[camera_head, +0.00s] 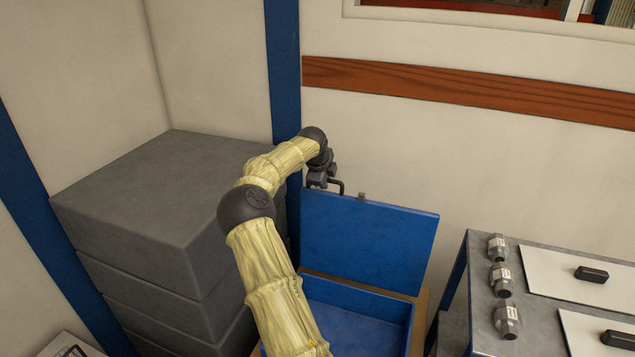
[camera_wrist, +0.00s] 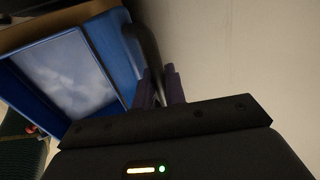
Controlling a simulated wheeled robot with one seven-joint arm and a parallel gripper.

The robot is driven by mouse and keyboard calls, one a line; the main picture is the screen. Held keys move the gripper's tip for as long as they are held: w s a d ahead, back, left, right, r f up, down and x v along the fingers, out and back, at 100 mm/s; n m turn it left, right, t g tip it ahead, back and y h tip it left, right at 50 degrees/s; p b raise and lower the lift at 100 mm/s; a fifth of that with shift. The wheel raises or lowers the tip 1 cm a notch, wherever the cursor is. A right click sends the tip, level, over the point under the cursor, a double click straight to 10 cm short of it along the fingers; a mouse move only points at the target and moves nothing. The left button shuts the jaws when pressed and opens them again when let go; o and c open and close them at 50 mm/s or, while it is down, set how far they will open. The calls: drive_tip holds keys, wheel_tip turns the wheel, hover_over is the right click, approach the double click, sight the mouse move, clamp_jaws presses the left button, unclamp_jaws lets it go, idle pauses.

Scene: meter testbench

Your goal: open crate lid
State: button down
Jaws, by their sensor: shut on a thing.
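The blue crate (camera_head: 350,312) stands with its blue lid (camera_head: 370,242) raised steeply, near upright, behind the open box. In the wrist view the crate's pale-lit inside (camera_wrist: 65,75) shows at the left. My gripper (camera_head: 330,182) is at the lid's upper left edge, in front of the wall. Its fingers, also in the wrist view (camera_wrist: 163,88), are shut on a dark bar, the lid handle (camera_wrist: 146,45). A small metal catch (camera_head: 362,197) shows on the lid's top edge. My arm hides the left part of the crate.
Stacked grey boxes (camera_head: 165,195) stand at the left, close to my arm. A grey metal table (camera_head: 545,310) at the right holds several metal fittings (camera_head: 500,280) and white boards (camera_head: 580,275) with black blocks. The wall (camera_head: 400,135) is close behind the lid.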

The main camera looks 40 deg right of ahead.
drive_tip(key=shift+f, duration=0.45)
drive_tip(key=shift+s+d, duration=0.1)
drive_tip(key=shift+s, duration=0.05)
drive_tip(key=c, duration=1.5)
unclamp_jaws()
drive_tip(key=shift+a+r, duration=0.1)
drive_tip(key=shift+a, duration=0.1)
drive_tip(key=shift+s+a+r+b, duration=0.1)
drive_tip(key=shift+a+r+b, duration=0.05)
drive_tip(key=shift+r+b, duration=0.35)
drive_tip(key=b+v, duration=0.5)
drive_tip(key=v, duration=1.1)
drive_tip(key=shift+r+b, duration=0.35)
